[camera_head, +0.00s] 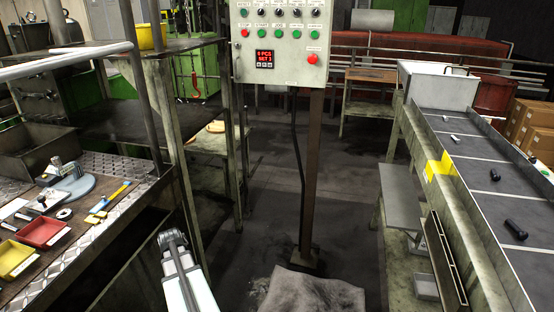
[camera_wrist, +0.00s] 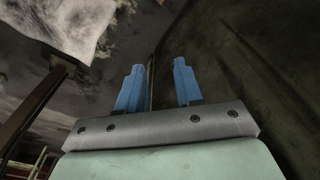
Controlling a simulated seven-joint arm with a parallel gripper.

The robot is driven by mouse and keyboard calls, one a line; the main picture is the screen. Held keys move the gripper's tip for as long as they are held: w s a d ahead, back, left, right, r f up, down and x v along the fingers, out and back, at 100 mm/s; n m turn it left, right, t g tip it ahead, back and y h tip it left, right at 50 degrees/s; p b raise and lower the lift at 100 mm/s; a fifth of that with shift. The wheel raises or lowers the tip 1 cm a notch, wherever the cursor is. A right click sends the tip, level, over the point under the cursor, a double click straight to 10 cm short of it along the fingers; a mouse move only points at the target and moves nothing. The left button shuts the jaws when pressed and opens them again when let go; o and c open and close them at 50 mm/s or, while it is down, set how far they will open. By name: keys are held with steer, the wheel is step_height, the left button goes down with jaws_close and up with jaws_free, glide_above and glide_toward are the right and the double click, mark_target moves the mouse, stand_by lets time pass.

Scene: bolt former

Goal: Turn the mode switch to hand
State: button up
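The control panel (camera_head: 282,45) is a pale box on a post at the top centre of the head view. Its upper row holds several small knobs or buttons, with a dark one (camera_head: 315,12) at the right end. I cannot tell which is the mode switch, nor read its position; the labels are too small. My gripper (camera_head: 172,238) is low in the head view, left of the post and well below the panel. In the wrist view its two blue fingers (camera_wrist: 158,88) are apart, with nothing between them.
A workbench (camera_head: 95,240) with trays and tools stands at the left. A shelf frame (camera_head: 150,95) rises between it and the panel. The panel post (camera_head: 311,170) stands on the floor by a grey mat (camera_head: 312,292). A conveyor (camera_head: 475,160) with dark bolts runs along the right.

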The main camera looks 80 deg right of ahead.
mark_target(278, 10)
steer(key=s+d+r+m+t+h, duration=0.1)
steer(key=s+d+r+m+h, duration=0.15)
steer(key=d+r, duration=1.55)
steer(key=s+d+r+m+h, duration=0.1)
steer(key=s+d+r+h, duration=0.1)
steer(key=s+d+r, duration=0.5)
steer(key=s+d+r+m+h, duration=0.1)
steer(key=s+d+r+h, duration=0.15)
steer(key=d+r, duration=0.85)
steer(key=s+d+r+m+g+h, duration=0.1)
steer(key=s+d+r+m+h, duration=0.25)
steer(key=r, duration=1.25)
steer(key=s+d+r+m+h, duration=0.25)
steer(key=d+r, duration=0.25)
steer(key=r, duration=1.1)
steer(key=s+d+r+m+g+h, duration=0.15)
steer(key=d+r+m+h, duration=0.25)
steer(key=r, duration=1.1)
steer(key=shift+t, duration=0.45)
steer(key=d, duration=1.3)
steer(key=shift+s+d+r, duration=0.1)
steer(key=shift+s+d, duration=0.1)
steer(key=shift+c, duration=0.2)
